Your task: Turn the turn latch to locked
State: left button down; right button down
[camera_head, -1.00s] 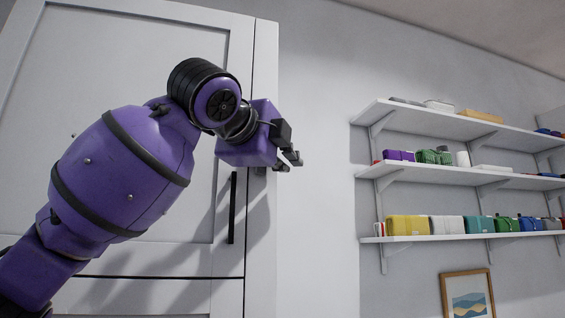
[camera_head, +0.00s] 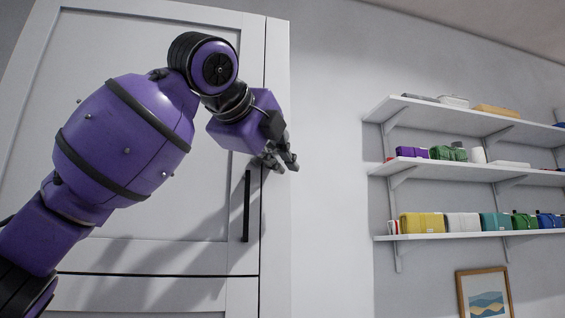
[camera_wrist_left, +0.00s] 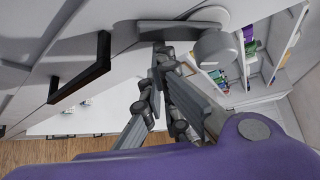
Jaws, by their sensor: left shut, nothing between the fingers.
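The turn latch (camera_wrist_left: 215,48) shows in the left wrist view as a grey round piece with a long flat bar at the door's edge. In the head view I cannot make it out; my left gripper is in front of that area. My left gripper (camera_head: 283,163) is shut and empty at the right edge of the white cabinet door (camera_head: 140,190), above the black handle. In the left wrist view its fingertips (camera_wrist_left: 163,58) are close beside the latch bar; I cannot tell whether they touch. My right gripper is in neither view.
A black bar handle (camera_head: 246,206) stands out from the door just below my gripper. White wall shelves (camera_head: 470,174) with boxes and towels are to the right, above a framed picture (camera_head: 486,293). The wall between is bare.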

pick_arm(q)
jog(key=shift+s+a, duration=0.1)
jog(key=shift+a, duration=0.2)
dwell(0.4)
